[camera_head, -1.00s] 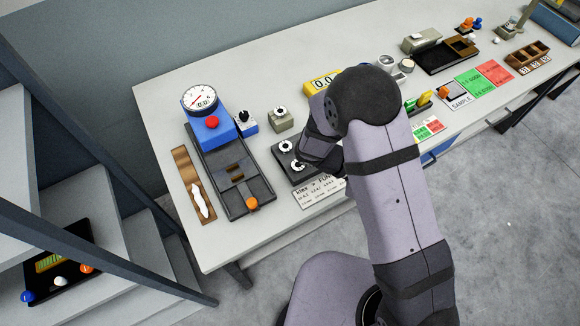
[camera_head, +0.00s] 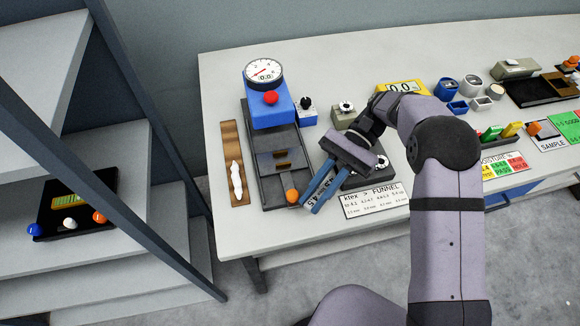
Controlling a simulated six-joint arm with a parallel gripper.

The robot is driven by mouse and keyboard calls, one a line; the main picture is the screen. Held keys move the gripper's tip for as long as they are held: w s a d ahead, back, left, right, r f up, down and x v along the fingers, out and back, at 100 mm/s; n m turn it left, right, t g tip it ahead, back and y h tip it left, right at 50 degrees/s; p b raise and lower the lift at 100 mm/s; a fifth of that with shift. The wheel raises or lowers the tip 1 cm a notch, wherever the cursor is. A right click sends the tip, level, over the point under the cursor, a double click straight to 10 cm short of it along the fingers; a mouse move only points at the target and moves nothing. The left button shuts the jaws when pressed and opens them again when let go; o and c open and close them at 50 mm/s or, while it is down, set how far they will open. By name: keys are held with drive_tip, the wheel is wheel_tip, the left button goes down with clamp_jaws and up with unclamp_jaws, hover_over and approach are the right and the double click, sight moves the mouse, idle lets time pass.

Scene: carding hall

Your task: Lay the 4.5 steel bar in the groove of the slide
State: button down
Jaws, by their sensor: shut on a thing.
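My gripper (camera_head: 318,188) is shut on the 4.5 steel bar (camera_head: 310,203), a small dark piece with a pale "4.5" mark between the blue fingers; the fingers hide most of it. The gripper is above the table, just right of the front end of the slide (camera_head: 269,188). The slide is a long dark tray with an orange knob (camera_head: 292,196) at its front end.
A brown wooden tray with a white tool (camera_head: 236,172) lies left of the slide. A dark plate (camera_head: 360,178) and a printed card (camera_head: 376,202) are right of the gripper. Small blocks (camera_head: 307,108) stand behind. A stair-like grey shelf (camera_head: 130,250) is at the left.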

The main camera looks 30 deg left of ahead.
sight(274, 162)
drive_tip(key=w+a+m+y+b, duration=0.1)
drive_tip(key=a, duration=0.2)
drive_tip(key=w+a+r+m+t+y+b, duration=0.1)
drive_tip(key=a+y, duration=0.1)
drive_tip(key=a, duration=0.1)
drive_tip(key=w+a+r+m+y+b, duration=0.1)
drive_tip(key=a+m, duration=0.1)
drive_tip(key=a, duration=0.2)
drive_tip(key=shift+w+r+t+y+b, duration=0.15)
drive_tip(key=shift+w+t+y+b, duration=0.1)
drive_tip(key=shift+t+y+b, duration=0.15)
drive_tip(key=w+a+r+m+t+y+b, duration=0.2)
drive_tip(key=w+a+r+m+y, duration=0.15)
drive_tip(key=a, duration=0.25)
drive_tip(key=shift+n+h, duration=0.25)
drive_tip(key=shift+h, duration=0.2)
drive_tip(key=shift+s+d+f+p, duration=0.1)
drive_tip(key=shift+s+f+p, duration=0.2)
drive_tip(key=shift+f, duration=2.05)
drive_tip(key=shift+s+d+f+p, duration=0.1)
drive_tip(key=shift+f+p, duration=0.25)
drive_tip(key=shift+f, duration=2)
drive_tip(key=shift+f, duration=0.15)
drive_tip(key=c, duration=1.6)
unclamp_jaws()
drive_tip(key=shift+c, duration=0.2)
drive_tip(key=b+v, duration=0.2)
drive_tip(key=v, duration=1)
drive_tip(key=shift+w, duration=0.15)
